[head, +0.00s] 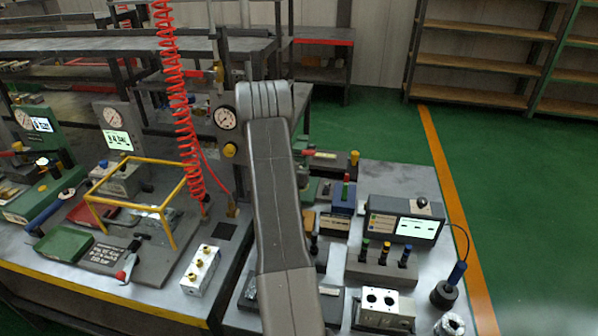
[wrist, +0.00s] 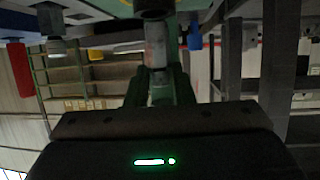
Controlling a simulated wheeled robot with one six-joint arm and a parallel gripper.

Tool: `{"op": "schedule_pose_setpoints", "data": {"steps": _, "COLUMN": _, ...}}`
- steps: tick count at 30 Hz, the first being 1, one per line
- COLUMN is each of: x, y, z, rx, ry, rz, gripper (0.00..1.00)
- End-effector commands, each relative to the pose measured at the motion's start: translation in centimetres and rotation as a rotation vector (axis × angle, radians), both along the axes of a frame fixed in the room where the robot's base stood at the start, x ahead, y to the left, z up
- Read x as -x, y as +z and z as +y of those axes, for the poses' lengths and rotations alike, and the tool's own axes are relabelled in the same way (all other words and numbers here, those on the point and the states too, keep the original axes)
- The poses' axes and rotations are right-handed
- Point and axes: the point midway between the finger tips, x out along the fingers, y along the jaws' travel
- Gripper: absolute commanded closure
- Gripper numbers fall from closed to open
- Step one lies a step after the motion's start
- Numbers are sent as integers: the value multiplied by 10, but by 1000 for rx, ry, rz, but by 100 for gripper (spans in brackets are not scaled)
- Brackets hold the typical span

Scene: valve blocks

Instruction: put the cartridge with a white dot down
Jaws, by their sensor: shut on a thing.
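In the wrist view my gripper (wrist: 159,88) is shut on a grey metal cylinder, the cartridge (wrist: 156,45), between its dark fingers. The cartridge's upper end in that picture is dark, and no white dot shows on it. In the head view my arm hides the gripper and the cartridge. A silver block with round holes (head: 385,309) stands at the front of the right bench. A grey rack (head: 372,272) behind it holds upright dark cartridges with blue, yellow and green tops. A white block with brass fittings (head: 200,270) stands on the left bench.
A grey box with a lit screen (head: 405,220) stands at the back right, and a blue-handled tool in a black cup (head: 445,293) at the right edge. A yellow frame (head: 140,209), a red coiled hose (head: 176,95) and a green tray (head: 64,244) are at left.

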Motion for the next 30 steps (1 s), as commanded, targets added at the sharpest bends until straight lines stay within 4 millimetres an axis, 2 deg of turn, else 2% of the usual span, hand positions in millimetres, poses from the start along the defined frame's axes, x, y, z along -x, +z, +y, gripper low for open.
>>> {"op": "schedule_pose_setpoints", "data": {"steps": 30, "x": 0, "y": -11, "z": 0, "rx": 0, "ry": 0, "rz": -1, "gripper": 100}}
